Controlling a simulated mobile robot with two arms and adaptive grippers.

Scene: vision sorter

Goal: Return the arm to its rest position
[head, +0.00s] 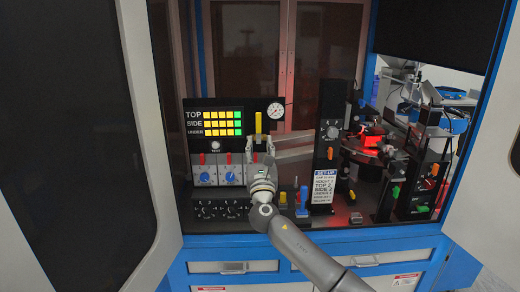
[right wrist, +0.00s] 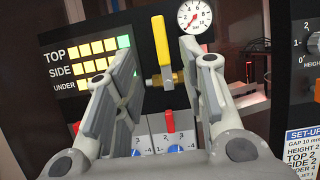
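My right arm (head: 305,250) reaches up and left from the lower right in the head view, into the open machine cabinet. My right gripper (head: 262,148) is in front of the black control panel, just below a yellow valve lever. In the right wrist view the right gripper (right wrist: 160,65) is open, with a finger on each side of the yellow lever (right wrist: 161,42). The lever stands upright on a brass fitting (right wrist: 162,78) and touches neither finger that I can see. My left gripper is not in view.
The panel carries a TOP/SIDE/UNDER light display (head: 213,123), a gauge (head: 275,110), red switches and blue knobs (head: 205,177). To the right stand a black post (head: 327,140) with a set-up card (head: 322,187) and a red-lit station (head: 372,140). Cabinet doors flank the opening.

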